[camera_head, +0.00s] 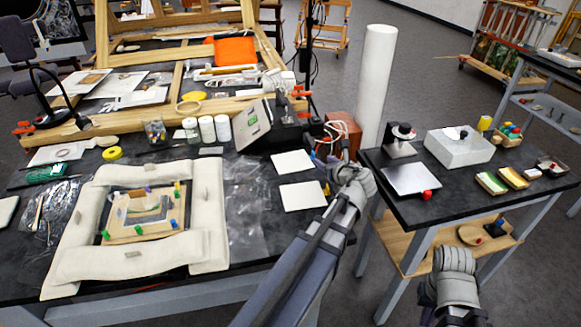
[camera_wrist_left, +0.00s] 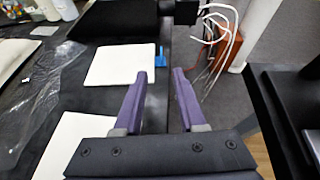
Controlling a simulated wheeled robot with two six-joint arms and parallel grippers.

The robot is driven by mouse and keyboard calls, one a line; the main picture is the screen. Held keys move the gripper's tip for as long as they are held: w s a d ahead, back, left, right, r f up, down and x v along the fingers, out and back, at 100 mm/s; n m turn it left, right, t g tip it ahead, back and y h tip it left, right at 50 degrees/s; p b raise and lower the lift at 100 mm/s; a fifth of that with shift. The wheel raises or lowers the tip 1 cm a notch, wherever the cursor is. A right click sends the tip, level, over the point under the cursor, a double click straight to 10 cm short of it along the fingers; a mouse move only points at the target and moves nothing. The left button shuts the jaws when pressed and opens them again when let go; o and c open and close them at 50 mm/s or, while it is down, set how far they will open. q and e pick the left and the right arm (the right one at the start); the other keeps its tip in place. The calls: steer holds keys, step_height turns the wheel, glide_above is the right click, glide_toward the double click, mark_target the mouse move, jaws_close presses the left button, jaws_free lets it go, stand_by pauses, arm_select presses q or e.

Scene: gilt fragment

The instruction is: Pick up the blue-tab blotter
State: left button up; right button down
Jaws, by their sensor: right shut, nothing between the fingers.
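The blue-tab blotter is a white square (camera_head: 293,162) lying flat on the dark table, right of the white jars. In the left wrist view the blotter (camera_wrist_left: 122,63) has a blue tab (camera_wrist_left: 160,57) at its right edge. My left gripper (camera_head: 328,164) is just right of it in the head view. In the left wrist view the left gripper (camera_wrist_left: 160,72) is open and empty, its fingertips near the tab. My right gripper (camera_head: 455,260) is shut and empty at lower right.
A padded frame (camera_head: 80,232) surrounds a gilt fragment (camera_head: 145,215) at left. Crumpled clear film (camera_head: 245,205) lies between it and the blotters. A dark device (camera_head: 285,125) stands behind, with white cables and a red box (camera_head: 345,130). A side table (camera_head: 440,207) stands right, across a gap.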

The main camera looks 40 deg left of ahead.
mark_target(295, 158)
arm_select(q)
steer(key=shift+w+a+m, duration=0.2)
steer(key=shift+a+m, duration=0.1)
steer(key=shift+a, duration=0.05)
steer(key=shift+b+x, duration=1.5)
steer(key=shift+x, duration=2.05)
steer(key=shift+w+a+f, duration=0.1)
steer(key=shift+w+a, duration=0.05)
steer(key=shift+w, duration=0.2)
steer(key=shift+c, duration=0.2)
jaws_close()
